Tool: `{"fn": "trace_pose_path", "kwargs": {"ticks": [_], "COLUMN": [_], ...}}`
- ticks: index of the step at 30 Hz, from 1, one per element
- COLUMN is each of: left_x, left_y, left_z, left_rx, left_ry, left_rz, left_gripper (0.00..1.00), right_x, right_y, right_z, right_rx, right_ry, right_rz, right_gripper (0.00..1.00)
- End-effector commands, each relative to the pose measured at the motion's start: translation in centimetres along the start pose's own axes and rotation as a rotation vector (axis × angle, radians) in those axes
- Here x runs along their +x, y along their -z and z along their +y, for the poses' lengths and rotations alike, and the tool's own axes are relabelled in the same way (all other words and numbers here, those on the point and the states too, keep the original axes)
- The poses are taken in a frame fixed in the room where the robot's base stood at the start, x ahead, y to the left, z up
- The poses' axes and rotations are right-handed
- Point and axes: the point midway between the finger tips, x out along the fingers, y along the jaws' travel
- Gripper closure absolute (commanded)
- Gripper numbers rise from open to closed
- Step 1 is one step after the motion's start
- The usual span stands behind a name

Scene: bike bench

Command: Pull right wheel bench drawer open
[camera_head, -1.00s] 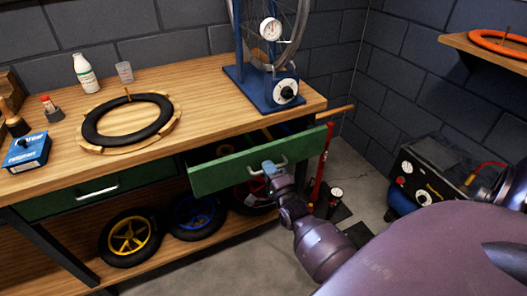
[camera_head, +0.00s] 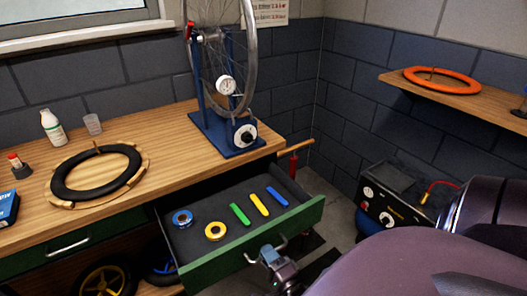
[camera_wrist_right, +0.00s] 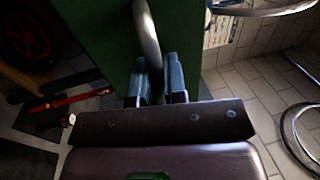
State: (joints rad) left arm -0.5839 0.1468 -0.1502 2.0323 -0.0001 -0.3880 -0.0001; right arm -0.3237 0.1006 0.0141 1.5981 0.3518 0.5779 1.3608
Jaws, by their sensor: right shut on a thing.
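The right wheel bench drawer (camera_head: 262,248) has a green front and stands pulled well out of the wooden bench. Inside it lie a blue ring (camera_head: 182,218), a yellow ring (camera_head: 215,231), a green bar (camera_head: 239,215), a yellow bar (camera_head: 259,205) and a blue bar (camera_head: 277,196). My right gripper (camera_head: 270,255) is at the drawer front, shut on its metal handle (camera_head: 282,243). In the right wrist view the blue fingers (camera_wrist_right: 160,80) sit on either side of the handle bar (camera_wrist_right: 147,35). My left gripper is not in view.
The bench top (camera_head: 165,145) holds a black tyre on a wooden ring (camera_head: 97,172) and a blue wheel stand (camera_head: 228,135). A second green drawer (camera_head: 75,252) is closed at left. A compressor (camera_head: 390,200) stands on the floor at right, below a shelf (camera_head: 450,92).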

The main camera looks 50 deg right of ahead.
Motion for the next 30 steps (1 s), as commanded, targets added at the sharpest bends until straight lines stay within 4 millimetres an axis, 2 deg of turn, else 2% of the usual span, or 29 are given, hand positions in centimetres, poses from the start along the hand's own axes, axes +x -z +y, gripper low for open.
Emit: {"fn": "trace_pose_path", "kwargs": {"ticks": [12,13,17,26,30], "left_x": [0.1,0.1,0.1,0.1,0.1], "left_y": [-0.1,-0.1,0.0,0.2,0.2], "left_z": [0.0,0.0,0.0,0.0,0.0], "left_rx": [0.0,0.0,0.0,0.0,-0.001], "left_ry": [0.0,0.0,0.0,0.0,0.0], "left_rz": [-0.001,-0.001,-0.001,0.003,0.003], "left_gripper": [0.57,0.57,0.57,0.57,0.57], "right_x": [-0.2,-0.2,-0.2,-0.3,-1.4], "right_y": [0.0,0.0,0.0,0.0,0.0], "right_z": [0.0,0.0,0.0,0.0,0.1], "right_rx": [-0.001,-0.001,-0.001,-0.001,-0.001], "right_ry": [-0.001,-0.001,-0.001,-0.001,-0.003], "right_rz": [-0.001,-0.001,-0.001,0.0,0.0], "right_gripper": [1.0,0.83,0.63,0.63,0.63]}}
